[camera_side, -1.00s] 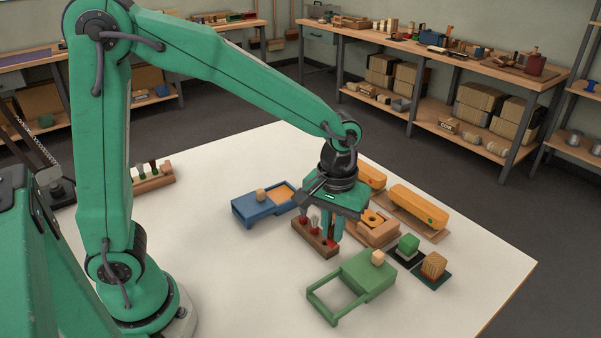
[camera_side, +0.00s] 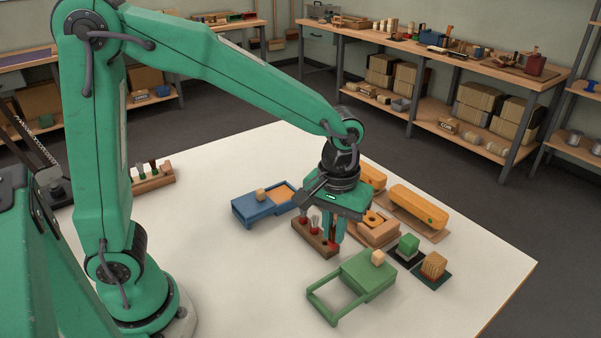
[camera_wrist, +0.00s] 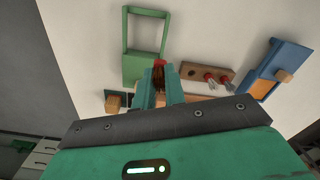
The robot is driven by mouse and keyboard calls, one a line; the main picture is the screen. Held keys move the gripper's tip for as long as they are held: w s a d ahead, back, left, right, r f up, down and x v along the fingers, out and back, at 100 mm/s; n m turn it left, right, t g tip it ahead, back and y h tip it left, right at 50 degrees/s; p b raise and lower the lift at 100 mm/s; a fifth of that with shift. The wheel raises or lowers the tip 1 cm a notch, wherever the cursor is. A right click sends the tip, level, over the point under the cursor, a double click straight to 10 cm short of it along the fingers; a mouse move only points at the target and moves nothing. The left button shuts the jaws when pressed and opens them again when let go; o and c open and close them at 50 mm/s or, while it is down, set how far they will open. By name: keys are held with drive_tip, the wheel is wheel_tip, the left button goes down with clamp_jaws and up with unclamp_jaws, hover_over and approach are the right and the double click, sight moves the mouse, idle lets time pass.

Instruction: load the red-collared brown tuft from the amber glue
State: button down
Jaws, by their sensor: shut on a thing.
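My gripper (camera_side: 335,240) points down at the near right end of a wooden tuft rack (camera_side: 305,239). Its fingers (camera_wrist: 160,78) are closed around a slim tuft with a red and brown part (camera_wrist: 158,68) between them. In the side view a bit of red shows at the fingertips, low by the rack; I cannot tell whether the tuft has left its hole. Two other red-collared tufts (camera_wrist: 217,77) with pale tips stand in the rack. A blue tray (camera_side: 250,212) with an amber-coloured surface (camera_side: 284,192), perhaps the glue, lies behind the rack.
A green frame-like tray (camera_side: 350,275) with a small wooden block stands in front of the rack. Yellow-orange blocks (camera_side: 418,206), a wooden fixture (camera_side: 380,236), and green and tan cubes (camera_side: 433,265) crowd the right. Another tuft rack (camera_side: 152,180) is at far left. The table's middle left is clear.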

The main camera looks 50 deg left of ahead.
drive_tip(key=w+a, duration=0.3)
drive_tip(key=a, duration=0.7)
drive_tip(key=w+a+f, duration=0.1)
drive_tip(key=w+a, duration=0.1)
drive_tip(key=a, duration=0.8)
drive_tip(key=w+a+f, duration=0.1)
drive_tip(key=w+a, duration=0.2)
drive_tip(key=a, duration=0.7)
drive_tip(key=shift+w+a+f, duration=0.2)
drive_tip(key=shift+w+a, duration=0.15)
drive_tip(key=shift+f, duration=0.15)
drive_tip(key=shift+f, duration=2.85)
drive_tip(key=shift+f, duration=0.55)
wheel_tip(320, 180, up, 7)
